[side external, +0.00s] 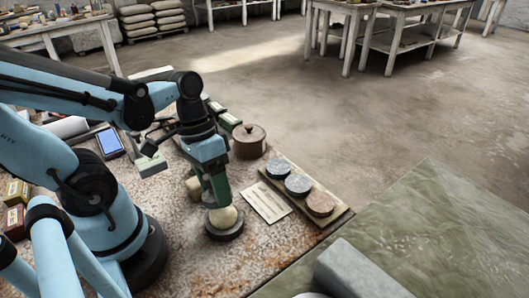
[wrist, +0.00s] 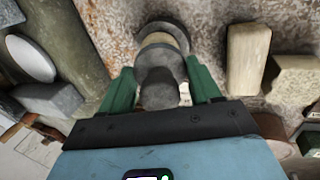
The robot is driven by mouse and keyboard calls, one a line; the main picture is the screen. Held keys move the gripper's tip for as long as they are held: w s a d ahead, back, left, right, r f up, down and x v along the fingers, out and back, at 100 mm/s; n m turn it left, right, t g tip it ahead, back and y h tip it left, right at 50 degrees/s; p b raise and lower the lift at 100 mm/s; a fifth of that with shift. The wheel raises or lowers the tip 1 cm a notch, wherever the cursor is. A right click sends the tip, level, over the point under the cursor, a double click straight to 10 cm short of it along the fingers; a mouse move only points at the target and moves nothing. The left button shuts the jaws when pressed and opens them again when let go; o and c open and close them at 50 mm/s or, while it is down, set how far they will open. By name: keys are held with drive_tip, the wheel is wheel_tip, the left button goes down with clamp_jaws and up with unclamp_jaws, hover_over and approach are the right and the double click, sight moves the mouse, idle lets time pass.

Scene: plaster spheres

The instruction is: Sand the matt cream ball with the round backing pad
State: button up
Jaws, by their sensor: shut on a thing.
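The matt cream ball (side external: 224,216) sits on a dark round ring stand (side external: 225,231) near the front of the speckled bench. My gripper (side external: 214,190) is directly above it, pointing down. In the wrist view its green fingers (wrist: 162,92) are shut on the grey backing pad (wrist: 158,88), whose stubby handle lies between them. A cream rim of the ball (wrist: 160,40) shows beyond the pad, with the stand around it. The pad hides most of the ball there. I cannot tell whether pad and ball touch.
A board with several round discs (side external: 298,184) and a pale card (side external: 265,202) lie right of the ball. A brown lidded pot (side external: 249,141) stands behind. Cream blocks (wrist: 247,58) are close beside the stand. A grey block (side external: 355,272) lies at the front right.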

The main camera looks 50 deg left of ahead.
drive_tip(key=shift+d+f, duration=0.15)
drive_tip(key=shift+f, duration=0.4)
idle(0.4)
drive_tip(key=shift+d, duration=0.1)
drive_tip(key=shift+s+d+r, duration=0.2)
drive_tip(key=shift+s+d, duration=0.15)
drive_tip(key=shift+d, duration=0.35)
drive_tip(key=shift+w+a+f, duration=0.2)
drive_tip(key=shift+w+a, duration=0.05)
drive_tip(key=shift+a, duration=0.3)
drive_tip(key=shift+w+a+f, duration=0.15)
drive_tip(key=shift+w+a, duration=0.1)
drive_tip(key=shift+a, duration=0.3)
drive_tip(key=shift+w+a+f, duration=0.2)
drive_tip(key=shift+w+a, duration=0.05)
drive_tip(key=shift+a, duration=0.3)
drive_tip(key=shift+s+d+r, duration=0.2)
drive_tip(key=shift+s+d, duration=0.05)
drive_tip(key=shift+d, duration=0.3)
drive_tip(key=shift+s+d+r, duration=0.2)
drive_tip(key=shift+s+d, duration=0.05)
drive_tip(key=shift+d, duration=0.25)
drive_tip(key=shift+s+d+r, duration=0.2)
drive_tip(key=shift+s+d, duration=0.05)
drive_tip(key=shift+d, duration=0.3)
